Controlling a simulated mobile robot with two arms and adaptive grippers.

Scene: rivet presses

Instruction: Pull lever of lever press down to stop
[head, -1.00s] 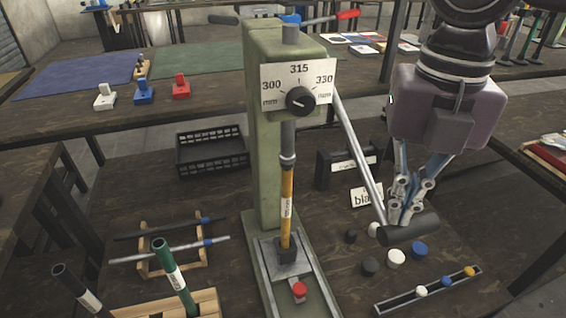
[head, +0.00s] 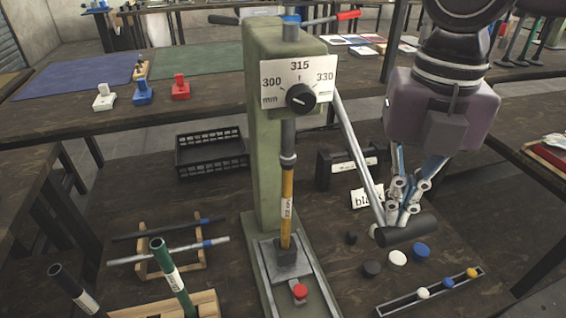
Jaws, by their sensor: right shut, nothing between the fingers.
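The green lever press (head: 262,140) stands upright in the middle of the head view, with a dial plate (head: 299,82) marked 300, 315 and 330. Its grey lever (head: 357,155) slants down to the right and ends in a dark cylindrical handle (head: 407,231). My right gripper (head: 402,216) points down, its fingers shut, right at the handle's upper side. It seems to touch the handle, but no part of the handle is between the fingers. A yellow rod (head: 287,205) stands under the ram, above a base with a red button (head: 299,291). My left gripper is out of view.
Black, white and blue caps (head: 397,257) lie right of the press, by a rail with coloured balls (head: 430,292). A black crate (head: 211,153) and a rod rack (head: 172,256) stand to the left. A black block (head: 345,165) and a label card are behind the lever.

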